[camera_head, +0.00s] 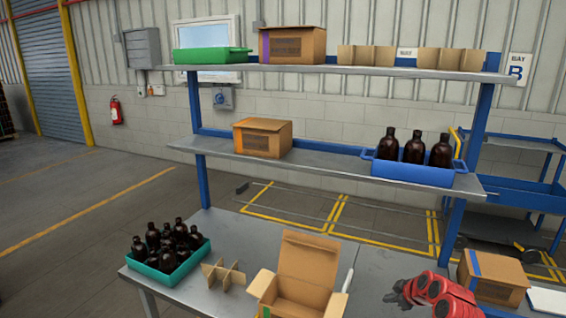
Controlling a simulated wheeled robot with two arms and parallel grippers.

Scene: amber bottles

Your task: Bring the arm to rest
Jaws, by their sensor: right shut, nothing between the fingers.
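My right arm, red and black, comes in at the bottom right of the head view. My right gripper (396,297) is shut and holds nothing, low over the grey workbench (375,270). It is to the right of an open cardboard box (305,280) and apart from it. My left gripper is not in view.
A green crate of amber bottles (172,262) and a cardboard divider (224,274) stand on the bench's left. A closed carton (492,278) is right of my arm. Above, a shelf (320,166) holds a blue bin (415,174) with three bottles.

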